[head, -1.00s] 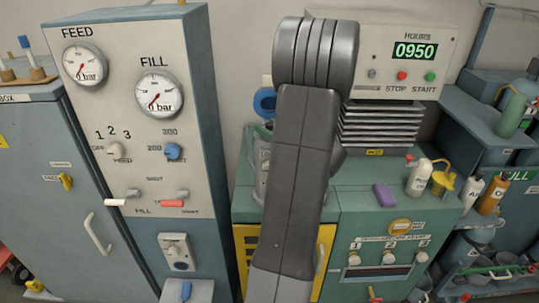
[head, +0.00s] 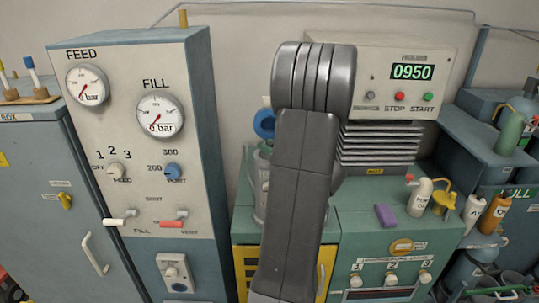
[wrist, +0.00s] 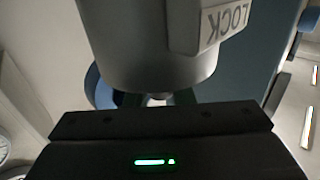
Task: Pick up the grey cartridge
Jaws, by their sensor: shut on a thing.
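A large grey cylinder, which I take to be the grey cartridge (wrist: 145,45), fills the top middle of the wrist view. A pale plate marked LOCK is on its right side. My gripper (wrist: 157,98) is right below it in that view, shut on it; the dark gripper body hides most of the contact. In the head view my arm hides the gripper. A grey cylindrical part (head: 262,190) shows at the arm's left edge, above the green bench, mostly covered by the arm.
A panel cabinet (head: 135,200) with FEED and FILL gauges stands on the left. The green bench (head: 385,235) carries a purple block (head: 385,215) and small bottles. A control box (head: 400,85) reading 0950 is behind. A blue ring (head: 264,124) shows beside my arm.

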